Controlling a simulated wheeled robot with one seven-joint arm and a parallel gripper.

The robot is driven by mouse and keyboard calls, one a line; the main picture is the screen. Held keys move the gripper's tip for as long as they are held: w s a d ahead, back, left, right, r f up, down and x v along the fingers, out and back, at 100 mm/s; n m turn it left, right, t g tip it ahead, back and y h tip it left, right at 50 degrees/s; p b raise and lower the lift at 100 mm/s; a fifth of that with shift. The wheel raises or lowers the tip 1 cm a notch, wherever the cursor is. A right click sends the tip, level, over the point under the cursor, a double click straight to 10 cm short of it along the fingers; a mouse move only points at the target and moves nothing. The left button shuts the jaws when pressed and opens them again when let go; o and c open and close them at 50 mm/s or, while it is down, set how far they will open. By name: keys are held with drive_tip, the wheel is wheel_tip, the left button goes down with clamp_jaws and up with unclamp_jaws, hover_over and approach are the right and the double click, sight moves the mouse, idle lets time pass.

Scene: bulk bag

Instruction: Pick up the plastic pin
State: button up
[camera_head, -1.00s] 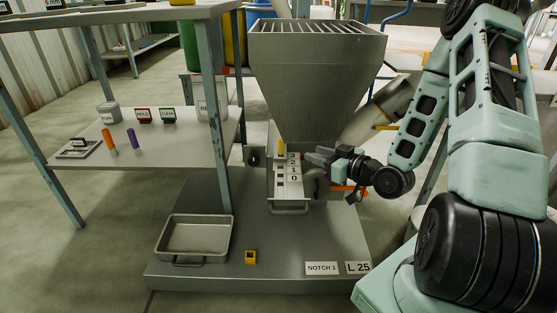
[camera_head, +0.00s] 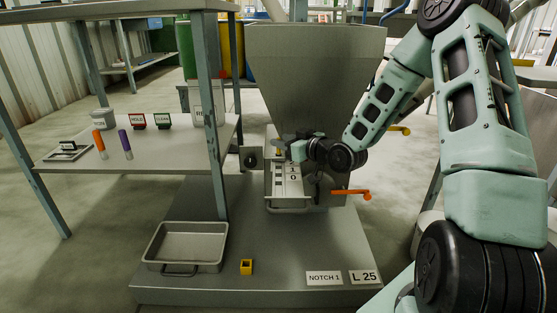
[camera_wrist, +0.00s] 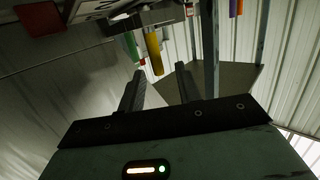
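A small yellow upright piece, which looks like the plastic pin (camera_head: 279,150), stands at the top of the numbered metal slide plate (camera_head: 281,185) under the hopper. My gripper (camera_head: 292,151) is just to its right, with the fingers pointing left towards it. Contact cannot be told in the head view. In the wrist view the two dark fingers (camera_wrist: 160,88) are apart with nothing visible between them. A yellow rod-like shape (camera_wrist: 154,52) shows beyond the fingertips; I cannot tell for certain whether it is the pin.
The grey hopper (camera_head: 315,70) rises above the slide. An orange handle (camera_head: 352,193) sticks out at right. The side table (camera_head: 170,158) holds an orange rod (camera_head: 99,143) and a purple rod (camera_head: 125,143). An empty tray (camera_head: 185,243) and a yellow block (camera_head: 246,267) lie on the platform.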

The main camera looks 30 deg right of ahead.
drive_tip(key=shift+b+x, duration=0.45)
drive_tip(key=shift+x, duration=0.95)
clamp_jaws()
